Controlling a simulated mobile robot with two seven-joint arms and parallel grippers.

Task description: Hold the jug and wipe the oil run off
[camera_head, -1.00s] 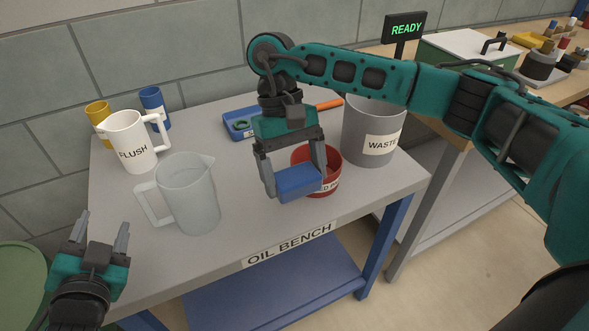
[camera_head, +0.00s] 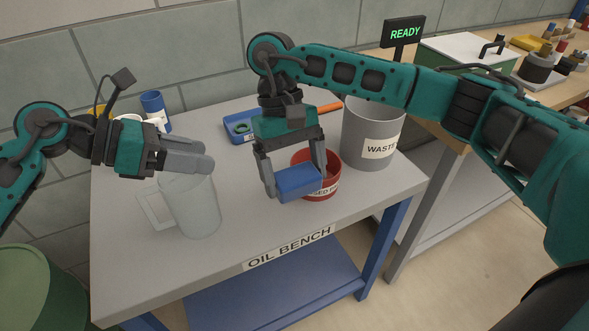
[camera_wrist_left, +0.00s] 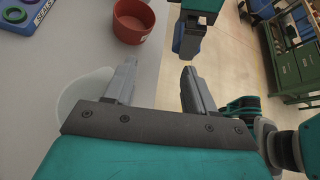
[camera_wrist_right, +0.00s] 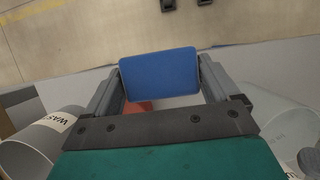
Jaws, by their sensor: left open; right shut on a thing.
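The translucent jug (camera_head: 194,209) stands upright on the oil bench, its handle to the left. I cannot make out an oil run on it. My left gripper (camera_head: 210,155) is open and empty, above the jug's rim in the head view and hiding its top; whether it touches cannot be told. The jug's pale edge also shows at the left in the left wrist view (camera_wrist_left: 80,92). My right gripper (camera_head: 293,175) is shut on a blue block-shaped pad (camera_head: 300,183), held in front of the red bowl; the pad also fills the jaws in the right wrist view (camera_wrist_right: 160,75).
A red bowl (camera_head: 328,165) and a grey waste bin (camera_head: 372,140) stand at the right of the bench. A blue tray (camera_head: 236,125) lies behind. The white flush jug is mostly hidden by my left arm; a blue cup (camera_head: 154,106) stands behind it. The front right bench top is clear.

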